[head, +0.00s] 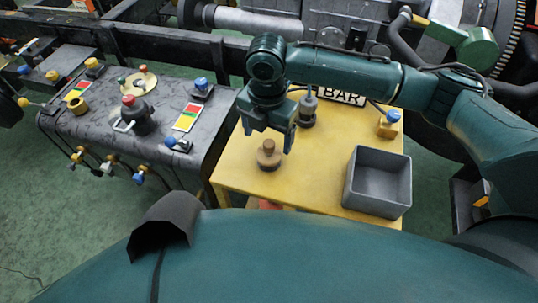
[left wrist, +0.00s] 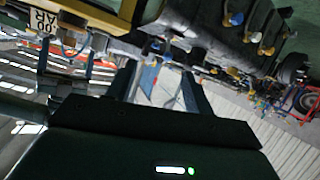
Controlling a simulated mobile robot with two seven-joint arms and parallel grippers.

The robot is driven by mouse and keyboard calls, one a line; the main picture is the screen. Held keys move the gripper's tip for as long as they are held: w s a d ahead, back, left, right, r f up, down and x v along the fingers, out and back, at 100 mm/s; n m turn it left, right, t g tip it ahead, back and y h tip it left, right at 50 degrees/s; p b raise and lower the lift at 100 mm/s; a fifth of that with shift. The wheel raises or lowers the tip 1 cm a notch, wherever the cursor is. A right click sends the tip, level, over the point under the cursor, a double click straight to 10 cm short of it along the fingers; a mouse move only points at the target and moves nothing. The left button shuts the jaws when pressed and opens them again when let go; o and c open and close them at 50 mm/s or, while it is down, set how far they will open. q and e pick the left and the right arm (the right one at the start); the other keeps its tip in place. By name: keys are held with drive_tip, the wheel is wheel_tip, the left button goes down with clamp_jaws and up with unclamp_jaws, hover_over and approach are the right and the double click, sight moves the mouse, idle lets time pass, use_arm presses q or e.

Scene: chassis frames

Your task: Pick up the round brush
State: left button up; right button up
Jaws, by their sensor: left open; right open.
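The round brush (head: 269,157), a low brown disc with a knob on top, stands upright on the yellow table (head: 235,165) near its front left part. My right gripper (head: 267,139) points down over it, fingers apart, one to each side of the knob in the head view. It holds nothing, and I cannot tell how far above the brush its tips are. My left gripper (left wrist: 160,85) shows only in the left wrist view, open and empty, with the brush not visible there.
An empty grey bin (head: 379,181) stands on the table's right. A dark round piece with a stem (head: 308,110) and a blue-topped yellow fitting (head: 389,122) stand farther back. Left is a grey panel (head: 75,130) with knobs and valves. Bare table lies between brush and bin.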

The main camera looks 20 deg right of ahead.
sight(269, 143)
drive_tip(key=f, duration=0.3)
drive_tip(key=f+b, duration=0.1)
drive_tip(key=f, duration=0.1)
drive_tip(key=shift+s+d, duration=0.1)
drive_tip(key=shift+s, duration=0.15)
drive_tip(key=c, duration=1.1)
drive_tip(key=shift+o, duration=0.2)
wheel_tip(269, 143, up, 10)
drive_tip(key=shift+r+p, duration=0.1)
drive_tip(key=shift+p, duration=0.85)
